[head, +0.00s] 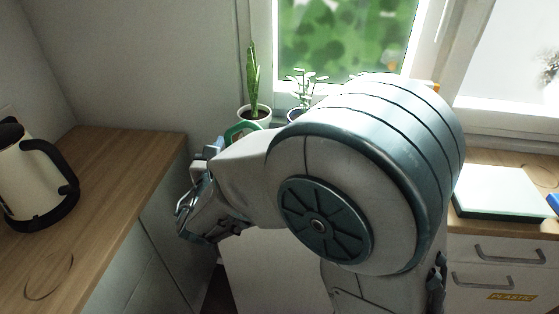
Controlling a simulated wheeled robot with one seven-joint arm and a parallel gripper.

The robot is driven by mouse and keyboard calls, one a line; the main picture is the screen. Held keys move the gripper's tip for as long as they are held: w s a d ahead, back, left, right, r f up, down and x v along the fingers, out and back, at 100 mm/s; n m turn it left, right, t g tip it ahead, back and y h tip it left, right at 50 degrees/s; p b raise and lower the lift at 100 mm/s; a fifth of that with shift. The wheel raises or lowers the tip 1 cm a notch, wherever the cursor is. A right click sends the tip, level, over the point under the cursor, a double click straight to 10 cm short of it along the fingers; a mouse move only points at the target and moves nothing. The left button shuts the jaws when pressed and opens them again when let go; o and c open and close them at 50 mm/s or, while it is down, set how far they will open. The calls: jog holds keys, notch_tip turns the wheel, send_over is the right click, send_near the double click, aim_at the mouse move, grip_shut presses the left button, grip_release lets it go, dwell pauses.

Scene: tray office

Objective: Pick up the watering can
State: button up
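A green curved piece (236,132), which looks like part of the watering can, shows just in front of the potted plant by the window. Most of it is hidden behind my arm, so I cannot tell its full shape or how it stands. My gripper (187,217) is to the left of and nearer than the green piece, over the gap beside the left counter. It is apart from the green piece in the picture. Its fingers are seen at an angle and partly overlap, so I cannot tell whether they are open.
A cream kettle (30,180) with a black handle stands on the left wooden counter (110,160). Two potted plants (253,112) (302,95) stand by the window. A pale flat box (500,190) lies on the right counter above drawers (505,262).

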grip_shut()
jog(key=shift+r, duration=0.1)
